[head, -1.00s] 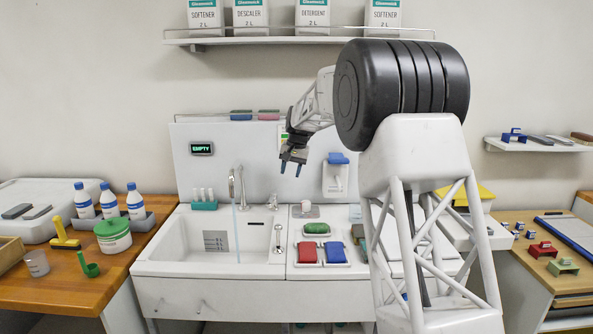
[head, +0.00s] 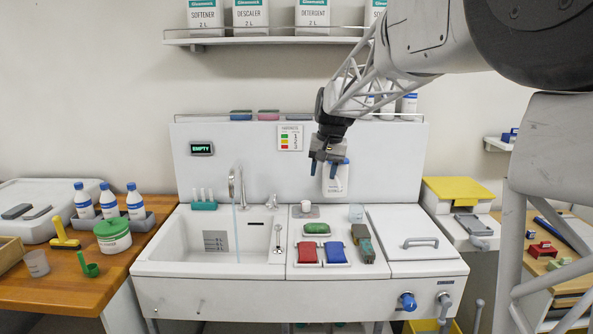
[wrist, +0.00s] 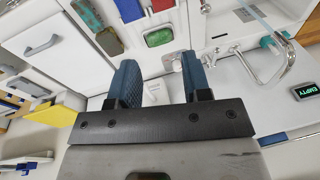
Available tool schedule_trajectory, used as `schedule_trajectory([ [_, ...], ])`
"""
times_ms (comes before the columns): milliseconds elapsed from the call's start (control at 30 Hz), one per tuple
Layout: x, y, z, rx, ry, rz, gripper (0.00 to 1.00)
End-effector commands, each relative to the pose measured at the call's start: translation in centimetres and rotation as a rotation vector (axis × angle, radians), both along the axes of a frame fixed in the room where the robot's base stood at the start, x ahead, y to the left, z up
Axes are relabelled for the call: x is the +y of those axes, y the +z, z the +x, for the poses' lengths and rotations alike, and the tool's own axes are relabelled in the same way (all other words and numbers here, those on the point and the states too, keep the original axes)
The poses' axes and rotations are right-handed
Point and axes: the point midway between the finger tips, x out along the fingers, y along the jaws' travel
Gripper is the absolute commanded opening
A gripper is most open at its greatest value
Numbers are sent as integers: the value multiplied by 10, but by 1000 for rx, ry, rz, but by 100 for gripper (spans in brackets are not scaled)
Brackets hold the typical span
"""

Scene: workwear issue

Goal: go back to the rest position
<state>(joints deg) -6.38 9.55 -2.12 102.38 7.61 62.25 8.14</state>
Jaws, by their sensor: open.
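My gripper (head: 323,167) hangs in the air in front of the white back panel, above the counter right of the sink. Its two blue fingers point down, stand apart and hold nothing. In the wrist view my gripper (wrist: 160,75) also shows open, with nothing between the fingers. It hides part of a white dispenser on the panel behind it. No rest position is marked in these views.
The sink (head: 215,232) with a tap (head: 232,183) is to the left. Red (head: 307,253) and blue (head: 336,252) pads lie below my gripper. A shelf (head: 270,41) with white containers is above. A yellow-lidded bin (head: 458,189) stands right.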

Motion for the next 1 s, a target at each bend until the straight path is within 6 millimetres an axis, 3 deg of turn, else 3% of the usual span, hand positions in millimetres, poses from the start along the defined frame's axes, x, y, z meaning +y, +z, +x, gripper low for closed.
schedule_trajectory([
  [467,-37,9,-114,-30,8,-34,44],
  [1000,-70,-7,-242,-58,19,-74,44],
])
